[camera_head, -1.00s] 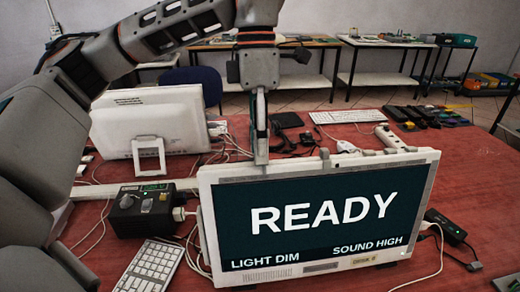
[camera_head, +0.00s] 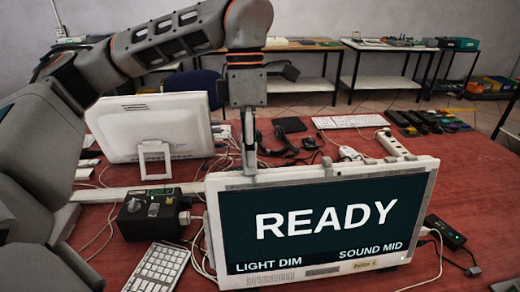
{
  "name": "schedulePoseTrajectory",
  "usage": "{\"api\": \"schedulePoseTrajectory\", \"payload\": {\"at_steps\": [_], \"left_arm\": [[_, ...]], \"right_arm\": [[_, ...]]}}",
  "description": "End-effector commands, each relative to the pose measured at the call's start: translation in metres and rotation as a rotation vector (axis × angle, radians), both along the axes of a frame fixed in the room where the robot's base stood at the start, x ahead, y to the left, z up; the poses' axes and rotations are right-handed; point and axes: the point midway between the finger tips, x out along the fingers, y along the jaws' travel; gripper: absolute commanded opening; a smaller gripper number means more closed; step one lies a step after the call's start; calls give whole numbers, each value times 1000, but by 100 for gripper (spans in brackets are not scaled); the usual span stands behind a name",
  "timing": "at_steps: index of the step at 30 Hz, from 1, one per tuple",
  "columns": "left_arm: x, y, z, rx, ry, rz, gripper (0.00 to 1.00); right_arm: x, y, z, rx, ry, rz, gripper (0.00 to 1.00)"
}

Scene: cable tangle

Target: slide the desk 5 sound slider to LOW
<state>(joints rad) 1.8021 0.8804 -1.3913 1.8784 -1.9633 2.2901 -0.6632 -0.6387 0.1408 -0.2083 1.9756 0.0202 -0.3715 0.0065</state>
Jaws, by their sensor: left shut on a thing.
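A white monitor (camera_head: 196,232) faces me; its dark screen (camera_head: 330,180) reads READY, LIGHT DIM and SOUND MID. My left gripper (camera_head: 249,168) comes down from above onto the left part of the monitor's top edge. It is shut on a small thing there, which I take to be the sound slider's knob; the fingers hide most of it. Small grey tabs (camera_head: 326,163) stand further right along the same top edge. My right gripper is not in view.
A black box with knobs (camera_head: 148,214) and a white keyboard (camera_head: 156,268) lie left of the monitor. A second white monitor (camera_head: 150,125) stands behind at left. Cables run around the screen. A power strip (camera_head: 390,142) lies behind it.

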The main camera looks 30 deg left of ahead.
Motion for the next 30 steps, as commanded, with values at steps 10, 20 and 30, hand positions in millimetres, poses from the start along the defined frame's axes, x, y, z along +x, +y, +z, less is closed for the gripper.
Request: {"api": "schedulePoseTrajectory", "payload": {"at_steps": [10, 20, 30], "left_arm": [[-9, 12, 0, -3, 1, 1, 0], [-9, 11, 0, -2, 2, 1, 32], [-8, 12, 6, -2, 1, 1, 32]], "right_arm": [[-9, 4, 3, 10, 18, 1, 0], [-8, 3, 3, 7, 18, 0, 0], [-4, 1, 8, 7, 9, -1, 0]]}}
